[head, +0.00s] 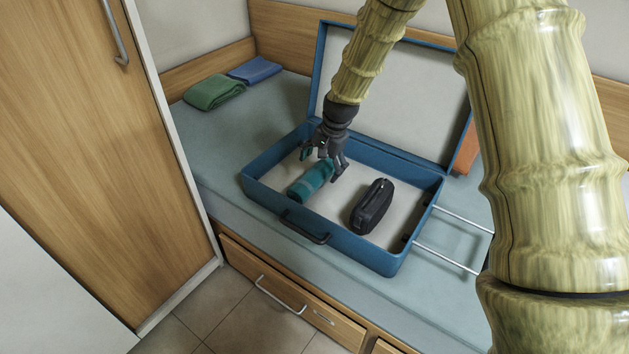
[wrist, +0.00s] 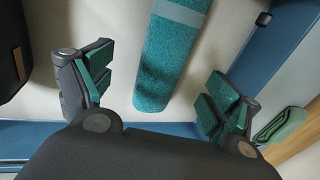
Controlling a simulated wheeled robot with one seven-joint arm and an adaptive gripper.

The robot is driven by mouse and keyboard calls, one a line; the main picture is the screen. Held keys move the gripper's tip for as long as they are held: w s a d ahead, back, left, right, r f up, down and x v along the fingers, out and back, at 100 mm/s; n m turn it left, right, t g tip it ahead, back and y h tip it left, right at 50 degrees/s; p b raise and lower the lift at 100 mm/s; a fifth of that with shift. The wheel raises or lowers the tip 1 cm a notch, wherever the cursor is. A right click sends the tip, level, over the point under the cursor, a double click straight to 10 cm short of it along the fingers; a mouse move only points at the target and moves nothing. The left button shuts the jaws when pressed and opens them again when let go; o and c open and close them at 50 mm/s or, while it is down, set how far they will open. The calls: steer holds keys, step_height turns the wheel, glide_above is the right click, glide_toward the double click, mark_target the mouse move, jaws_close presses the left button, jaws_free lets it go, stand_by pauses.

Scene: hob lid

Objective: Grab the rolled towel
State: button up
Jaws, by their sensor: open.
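The rolled towel (head: 312,179) is teal with a lighter band and lies in the left part of the open blue suitcase (head: 340,240). It also shows in the wrist view (wrist: 174,55), running up from the middle past the top edge. My gripper (head: 323,160) is inside the suitcase, just above the far end of the towel. In the wrist view its teal-padded fingers (wrist: 160,88) are spread wide, one on each side of the towel and apart from it. Whether the fingertips are level with the towel is hard to tell.
A black case (head: 371,206) lies to the towel's right in the suitcase. The raised lid (head: 400,105) stands behind my gripper. Folded green (head: 214,92) and blue (head: 256,70) cloths lie on the bed at the far left. A wooden cabinet (head: 90,150) stands at left.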

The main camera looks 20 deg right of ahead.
mark_target(320, 171)
steer(key=f, duration=0.1)
steer(key=w+f, duration=0.1)
steer(key=shift+w+a+f, duration=0.2)
steer(key=shift+f, duration=0.15)
steer(key=shift+s+f+b, duration=0.2)
steer(key=shift+f+b, duration=0.2)
steer(key=shift+f, duration=0.2)
steer(key=x, duration=0.3)
steer(key=shift+w, duration=0.15)
steer(key=shift+r, duration=0.1)
steer(key=c, duration=1.2)
